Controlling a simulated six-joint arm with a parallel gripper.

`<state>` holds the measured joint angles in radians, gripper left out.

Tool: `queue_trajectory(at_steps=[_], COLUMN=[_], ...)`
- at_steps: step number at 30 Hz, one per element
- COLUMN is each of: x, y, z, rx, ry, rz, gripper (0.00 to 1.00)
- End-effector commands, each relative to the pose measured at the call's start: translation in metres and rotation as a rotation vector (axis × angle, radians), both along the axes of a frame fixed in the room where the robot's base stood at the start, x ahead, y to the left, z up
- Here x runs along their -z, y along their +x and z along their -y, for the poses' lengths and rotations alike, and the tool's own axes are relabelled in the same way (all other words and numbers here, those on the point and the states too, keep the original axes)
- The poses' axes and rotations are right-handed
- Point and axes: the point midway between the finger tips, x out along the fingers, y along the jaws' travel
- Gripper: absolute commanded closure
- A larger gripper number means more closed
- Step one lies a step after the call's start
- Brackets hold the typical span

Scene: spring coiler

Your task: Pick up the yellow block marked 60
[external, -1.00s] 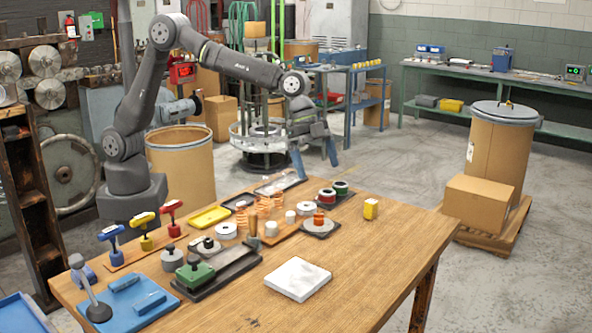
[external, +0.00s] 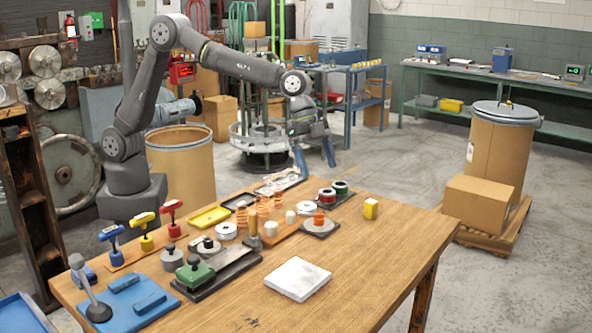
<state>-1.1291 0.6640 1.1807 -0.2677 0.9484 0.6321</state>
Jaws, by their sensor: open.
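The yellow block (external: 371,209) stands on the right part of the wooden table (external: 400,250), apart from the other items. It has a pale face, but its marking is too small to read. My gripper (external: 315,160) hangs open and empty from my arm, with blue fingers pointing down. In the picture it is up and to the left of the block, clear of it.
Dark and red spools (external: 333,193) stand left of the block. A white slab (external: 297,279) lies at the front. Coils, T-handled tools (external: 170,215), a yellow tray (external: 210,216) and a green-topped fixture (external: 195,275) fill the left. The table around the block is mostly clear.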

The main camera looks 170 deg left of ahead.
Motion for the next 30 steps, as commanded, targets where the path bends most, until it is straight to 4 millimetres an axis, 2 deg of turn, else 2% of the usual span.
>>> queue_trajectory(at_steps=[1, 4, 12, 16, 20, 24, 30], x=[0.0, 0.0, 0.0, 0.0, 0.001, 0.001, -0.003], y=[0.0, 0.0, 0.0, 0.005, 0.013, 0.02, 0.022], z=[0.0, 0.0, -0.001, -0.01, -0.034, -0.064, -0.098], rx=[0.0, 0.0, 0.005, 0.1, 0.347, 0.685, 1.111], ry=[0.0, 0.0, 0.002, 0.032, 0.102, 0.17, 0.191], rz=[0.0, 0.0, -0.003, -0.055, -0.197, -0.405, -0.684], gripper=[0.29, 0.47, 0.47, 0.47, 0.47, 0.47, 0.47])
